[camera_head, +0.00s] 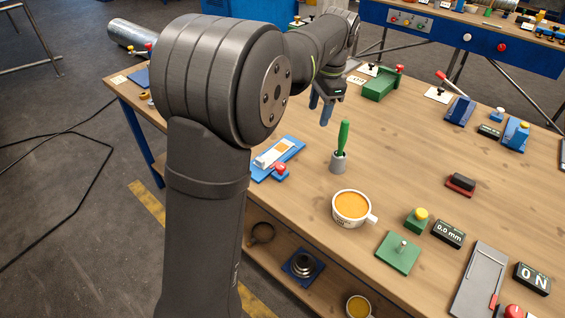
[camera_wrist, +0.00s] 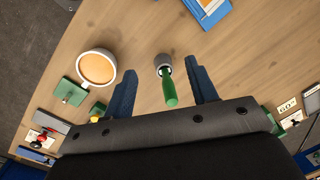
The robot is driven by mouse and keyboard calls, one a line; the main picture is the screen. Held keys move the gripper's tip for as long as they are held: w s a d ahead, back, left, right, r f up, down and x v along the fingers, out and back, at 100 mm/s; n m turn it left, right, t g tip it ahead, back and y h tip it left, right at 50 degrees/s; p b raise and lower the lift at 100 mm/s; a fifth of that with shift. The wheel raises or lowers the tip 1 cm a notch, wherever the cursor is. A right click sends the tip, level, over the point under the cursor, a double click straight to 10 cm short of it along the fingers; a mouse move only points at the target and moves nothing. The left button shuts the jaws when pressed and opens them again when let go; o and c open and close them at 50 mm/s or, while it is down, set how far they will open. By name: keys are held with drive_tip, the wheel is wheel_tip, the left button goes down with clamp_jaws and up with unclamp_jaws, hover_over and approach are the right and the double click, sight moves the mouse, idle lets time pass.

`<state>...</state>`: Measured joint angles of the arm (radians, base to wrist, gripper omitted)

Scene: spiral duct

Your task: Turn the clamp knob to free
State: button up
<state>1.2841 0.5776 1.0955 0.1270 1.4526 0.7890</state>
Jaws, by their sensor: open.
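I cannot tell for sure which part is the clamp knob. One candidate is the red knob (camera_head: 399,68) on the green block (camera_head: 381,85) at the back of the table. Another is the red ball knob (camera_head: 281,169) by the blue plate (camera_head: 286,151) on the near left. Any "free" mark is too small to read. My gripper (camera_head: 320,108) is above the table, behind the green-handled tool. In the wrist view my gripper (camera_wrist: 161,66) has its blue fingers spread and empty. The green handle (camera_wrist: 169,95) appears between them, apart from both fingers.
The green-handled tool (camera_head: 343,137) stands in a grey cup (camera_head: 338,163). A white cup with orange contents (camera_head: 349,208), a green plate with a peg (camera_head: 398,253) and a 0.0 mm display (camera_head: 448,233) sit nearby. A silver duct (camera_head: 130,36) lies back left. Bare wood shows mid-table.

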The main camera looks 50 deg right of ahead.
wheel_tip(320, 180, down, 3)
drive_tip(key=w+a+m+t+y, duration=0.1)
drive_tip(key=w+m+t+y, duration=0.1)
drive_tip(key=m+y, duration=0.1)
approach(281, 165)
drive_tip(key=x, duration=0.8)
drive_tip(key=shift+a+f, duration=0.1)
drive_tip(key=shift+f, duration=0.05)
drive_tip(key=c, duration=1)
drive_tip(key=shift+o, duration=0.2)
